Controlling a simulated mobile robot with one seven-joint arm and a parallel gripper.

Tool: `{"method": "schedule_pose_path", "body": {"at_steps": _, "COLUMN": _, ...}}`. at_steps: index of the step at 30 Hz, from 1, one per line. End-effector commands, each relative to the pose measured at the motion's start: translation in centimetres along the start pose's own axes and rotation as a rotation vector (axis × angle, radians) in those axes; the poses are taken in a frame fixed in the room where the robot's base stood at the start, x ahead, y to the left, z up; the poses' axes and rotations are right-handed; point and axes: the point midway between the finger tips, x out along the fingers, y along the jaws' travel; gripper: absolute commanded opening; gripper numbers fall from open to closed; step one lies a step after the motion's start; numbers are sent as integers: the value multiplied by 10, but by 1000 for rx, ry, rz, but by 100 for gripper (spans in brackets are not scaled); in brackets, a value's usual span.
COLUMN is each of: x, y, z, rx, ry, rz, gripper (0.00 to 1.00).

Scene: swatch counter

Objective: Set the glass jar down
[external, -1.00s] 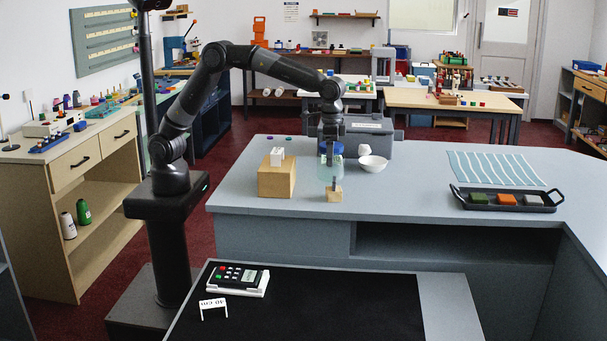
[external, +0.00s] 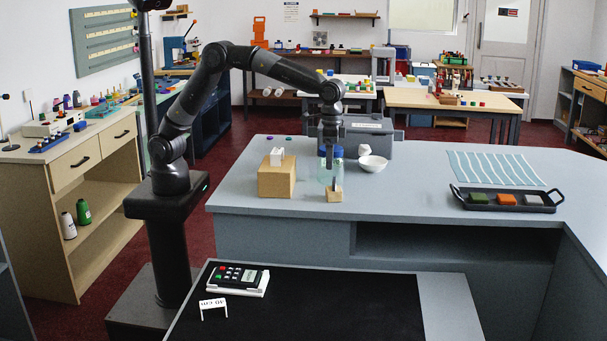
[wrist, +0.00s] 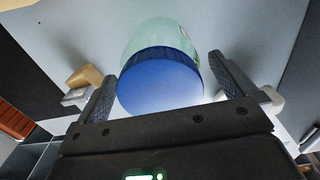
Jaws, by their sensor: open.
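The glass jar (external: 324,174) is pale, see-through green with a blue lid. It stands upright on the grey counter (external: 420,200), behind a small wooden block. In the wrist view the blue lid (wrist: 160,85) lies between the two fingers of my gripper (wrist: 165,85), with the glass body beyond it. The fingers are apart, with a gap showing on each side of the lid. In the external view my gripper (external: 331,158) is at the jar's top and partly hides it.
A wooden block with a dark upright piece (external: 334,195) stands just in front of the jar.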

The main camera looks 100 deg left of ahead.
Motion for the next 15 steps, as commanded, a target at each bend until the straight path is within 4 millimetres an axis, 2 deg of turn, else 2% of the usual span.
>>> {"method": "schedule_pose_path", "body": {"at_steps": 15, "x": -99, "y": 0, "z": -1, "rx": 0, "ry": 3, "rz": 1, "gripper": 100}}
